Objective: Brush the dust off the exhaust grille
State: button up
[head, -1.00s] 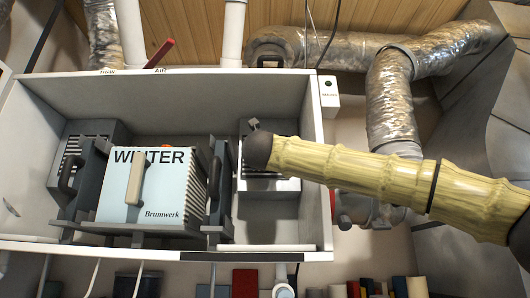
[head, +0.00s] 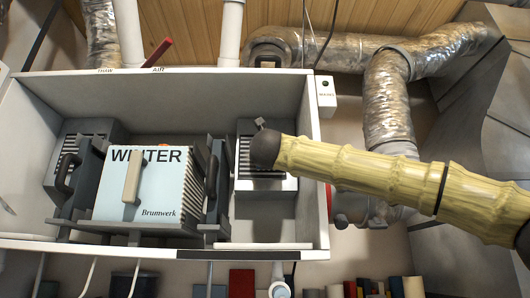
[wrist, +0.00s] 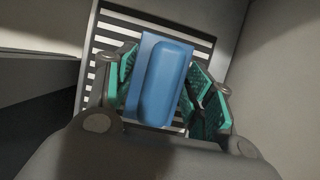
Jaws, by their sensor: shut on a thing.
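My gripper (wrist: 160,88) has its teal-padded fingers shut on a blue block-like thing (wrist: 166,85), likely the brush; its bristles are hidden. In the wrist view a slatted grille (wrist: 200,42) lies behind the blue thing, and I cannot tell whether they touch. In the head view the matching grille (head: 246,152) is in the right part of the white box, partly covered by my arm's dark end. My gripper is mostly hidden there, with only a small grey part showing above the arm. Dust cannot be made out.
The white open box (head: 215,95) surrounds the space with its walls. A pale-blue unit marked WINTER (head: 165,185) stands between dark side brackets left of the right grille. Another slatted grille (head: 92,135) is at the left. Silver ducts (head: 388,105) run outside at the right.

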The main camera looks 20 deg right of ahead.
jog(key=shift+a, duration=0.1)
jog(key=shift+w+a, duration=0.2)
jog(key=shift+a, duration=0.3)
jog(key=shift+w+a, duration=0.15)
jog(key=shift+a, duration=0.35)
jog(key=shift+s+d, duration=0.1)
jog(key=shift+d, duration=0.1)
jog(key=shift+s+d+b, duration=0.25)
jog(key=shift+d+b, duration=0.1)
jog(key=shift+d, duration=0.55)
jog(key=shift+a, duration=0.1)
jog(key=shift+w+a, duration=0.2)
jog(key=shift+a, duration=0.35)
jog(key=shift+w+a, duration=0.15)
jog(key=shift+a, duration=0.35)
jog(key=shift+d, duration=0.1)
jog(key=shift+s+d+b, duration=0.2)
jog(key=shift+d, duration=0.35)
jog(key=shift+s+d+b, duration=0.15)
jog(key=shift+d, duration=0.35)
